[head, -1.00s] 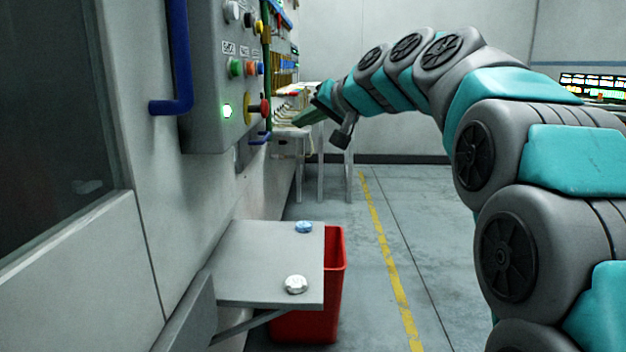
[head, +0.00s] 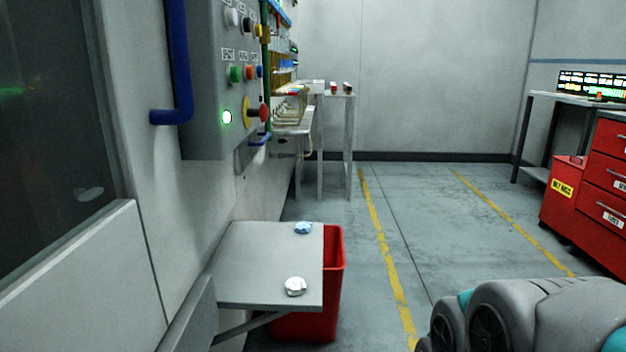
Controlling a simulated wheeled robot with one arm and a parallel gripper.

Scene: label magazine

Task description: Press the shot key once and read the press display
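A grey control panel (head: 203,95) on the machine wall at the left carries the keys. White, black and yellow knobs sit above. I cannot tell which key is the shot key. No press display is readable here. My gripper is out of view; only part of my arm shows at the lower right.
A grey shelf (head: 245,265) below the panel holds a blue and a white piece, with a red bin (head: 336,262) under it. A blue handle (head: 181,70) juts from the machine. Red drawers (head: 607,185) stand right. The middle floor is clear.

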